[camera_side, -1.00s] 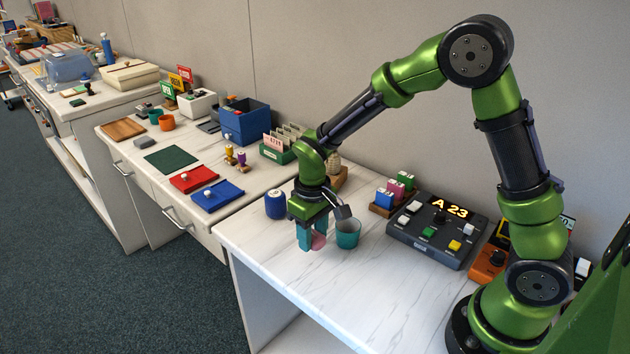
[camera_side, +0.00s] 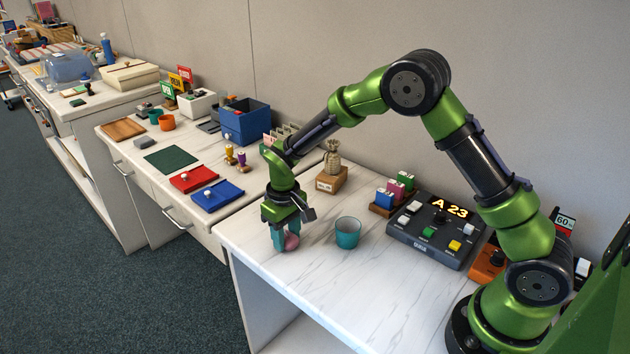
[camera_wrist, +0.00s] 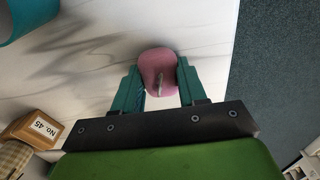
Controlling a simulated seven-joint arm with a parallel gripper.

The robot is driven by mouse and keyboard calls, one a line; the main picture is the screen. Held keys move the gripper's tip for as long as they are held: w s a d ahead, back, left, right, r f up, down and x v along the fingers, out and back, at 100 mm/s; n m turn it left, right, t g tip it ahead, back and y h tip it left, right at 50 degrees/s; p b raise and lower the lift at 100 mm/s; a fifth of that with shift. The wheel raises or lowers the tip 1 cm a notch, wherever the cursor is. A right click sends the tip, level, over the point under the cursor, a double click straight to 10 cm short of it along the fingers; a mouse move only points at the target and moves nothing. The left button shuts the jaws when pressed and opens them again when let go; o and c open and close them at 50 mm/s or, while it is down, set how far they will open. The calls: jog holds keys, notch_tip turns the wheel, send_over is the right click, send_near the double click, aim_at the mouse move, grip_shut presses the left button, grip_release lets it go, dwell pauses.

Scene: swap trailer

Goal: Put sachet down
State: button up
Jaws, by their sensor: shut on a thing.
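A small pink sachet (camera_wrist: 157,66) is between the two teal fingers of my gripper (camera_wrist: 159,82) in the wrist view. My gripper is shut on it. In the side view my gripper (camera_side: 285,246) points down near the left edge of the near white counter, and the sachet (camera_side: 291,242) shows partly beside the fingers. The sachet is low over the counter; I cannot tell whether it touches the surface.
A teal cup (camera_side: 347,233) stands to the right of my gripper, also at the wrist view's top left. A wooden "No. 45" block (camera_wrist: 38,129) holding a sack (camera_side: 332,160) stands behind. A control box (camera_side: 437,232) is farther right. Bare counter lies in front.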

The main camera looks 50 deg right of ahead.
aim_at(287, 235)
jog(key=o, duration=1)
jog(key=shift+f, duration=0.15)
notch_tip(287, 235, up, 13)
jog(key=s+d+r+m+t+y, duration=0.1)
jog(key=s+d+r+m+t, duration=0.15)
jog(key=s+r, duration=0.75)
jog(key=shift+s+d+r+m+t+y, duration=0.2)
jog(key=shift+s+t, duration=0.6)
jog(key=shift+s, duration=1.3)
jog(key=shift+s+a+r+m+t+y, duration=0.2)
jog(key=shift+s+t, duration=0.55)
jog(key=shift+s, duration=1.3)
jog(key=shift+s+d+r+m+t+y, duration=0.1)
jog(key=shift+s+d+r+m+t, duration=0.2)
jog(key=shift+s+t, duration=1.15)
jog(key=shift+s+a+g, duration=0.15)
jog(key=shift+s+g, duration=0.45)
jog(key=shift+g, duration=0.05)
